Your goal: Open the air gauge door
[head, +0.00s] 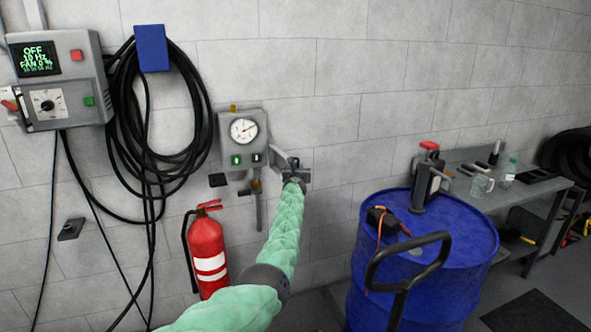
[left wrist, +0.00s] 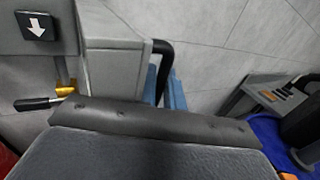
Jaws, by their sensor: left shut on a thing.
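The air gauge box (head: 242,150) is a grey wall unit with a round white dial (head: 243,130) and small buttons below it. Part of it shows at the upper left of the left wrist view, with a down-arrow button (left wrist: 37,27). A light grey panel (left wrist: 115,62), likely the door, lies beside it with a black handle (left wrist: 161,55) on its right edge. My left gripper (head: 297,174) is at the box's right side. In the left wrist view its blue fingers (left wrist: 163,86) are shut on the handle. How far the door stands open is unclear. My right gripper is out of view.
A red fire extinguisher (head: 208,252) is below the box, left of my arm. Coiled black hoses (head: 130,120) hang left. A blue drum (head: 440,240) and a bench (head: 500,190) stand right.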

